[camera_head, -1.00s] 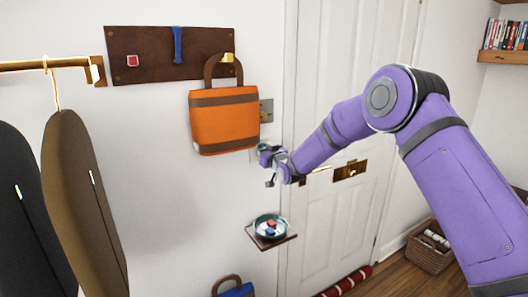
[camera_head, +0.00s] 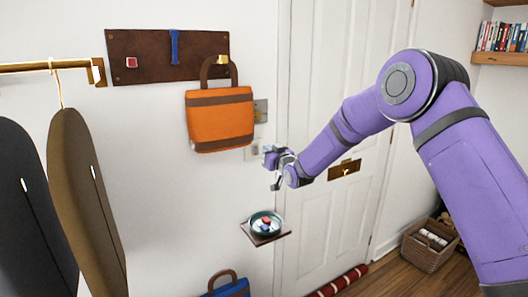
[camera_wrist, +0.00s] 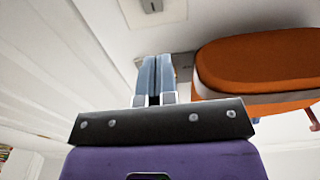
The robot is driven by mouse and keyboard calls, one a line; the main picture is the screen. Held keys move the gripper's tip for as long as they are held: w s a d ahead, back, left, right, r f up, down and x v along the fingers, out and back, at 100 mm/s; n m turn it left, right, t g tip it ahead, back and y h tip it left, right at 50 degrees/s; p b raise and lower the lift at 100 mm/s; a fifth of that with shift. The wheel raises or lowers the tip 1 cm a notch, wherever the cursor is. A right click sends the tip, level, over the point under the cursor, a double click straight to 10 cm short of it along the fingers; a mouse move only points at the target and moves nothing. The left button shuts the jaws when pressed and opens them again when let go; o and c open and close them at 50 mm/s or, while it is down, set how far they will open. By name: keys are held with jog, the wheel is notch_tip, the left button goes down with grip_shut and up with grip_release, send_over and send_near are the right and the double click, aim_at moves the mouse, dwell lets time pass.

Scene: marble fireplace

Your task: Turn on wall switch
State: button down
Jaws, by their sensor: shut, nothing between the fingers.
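A white wall switch plate (camera_head: 252,149) is on the wall left of the door, just below the orange bag and partly behind my gripper. In the wrist view, the white plate with a small grey rocker (camera_wrist: 152,6) is at the top edge, cut off by the frame. A metal plate (camera_head: 261,111) sits above it, partly behind the bag; in the wrist view it shows beside my fingers (camera_wrist: 183,66). My gripper (camera_head: 272,160) is shut and empty, just right of the white plate in the head view. I cannot tell whether it touches the wall.
The orange bag (camera_head: 220,122) hangs from a dark hook board (camera_head: 165,56), close to my gripper. A small shelf (camera_head: 266,236) with a dish (camera_head: 265,223) is below. The white door (camera_head: 335,110) is to the right. Coats (camera_head: 82,190) hang at left.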

jog(key=v, duration=0.6)
jog(key=shift+s+r, duration=0.25)
jog(key=shift+r, duration=0.4)
jog(key=shift+d+r, duration=0.1)
jog(key=shift+d, duration=0.05)
jog(key=s+d+r+m+g+h, duration=0.2)
jog(key=s+d+r+h, duration=0.2)
jog(key=s+d+r, duration=0.45)
jog(key=s+d+r+m+g+h, duration=0.15)
jog(key=s+d+r+h, duration=0.35)
jog(key=s+d, duration=0.6)
jog(key=s+d+m+g, duration=0.1)
jog(key=s+d+g, duration=0.2)
jog(key=s, duration=1.2)
jog(key=s+d+f+m+g+h, duration=0.1)
jog(key=s+d+g, duration=0.3)
jog(key=s+d, duration=0.5)
jog(key=s+m, duration=0.1)
jog(key=s, duration=0.5)
jog(key=shift+s+h, duration=0.25)
jog(key=shift+h, duration=0.05)
